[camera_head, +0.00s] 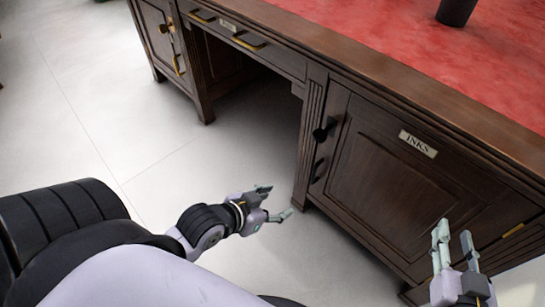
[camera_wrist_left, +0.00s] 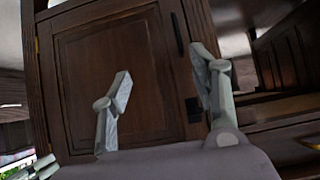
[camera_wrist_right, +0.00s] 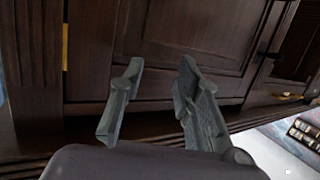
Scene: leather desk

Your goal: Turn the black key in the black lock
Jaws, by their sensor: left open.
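The black lock with the black key (camera_head: 321,133) sits near the left edge of the right cabinet door (camera_head: 385,170), above a black handle (camera_head: 318,170). Key and lock cannot be told apart. In the left wrist view, which looks upside down, a dark block (camera_wrist_left: 193,108), seemingly the lock, shows between the fingers, close to the right one; the handle (camera_wrist_left: 177,35) is above it. My left gripper (camera_head: 276,201) is open and empty, left of and below the lock in the head view. My right gripper (camera_head: 454,236) is open and empty before the door's lower right.
An INKS label (camera_head: 418,144) is on the door. The desk top (camera_head: 400,40) is red with a dark cup (camera_head: 456,11) on it. A left cabinet (camera_head: 158,40) has brass fittings. Pale floor is clear.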

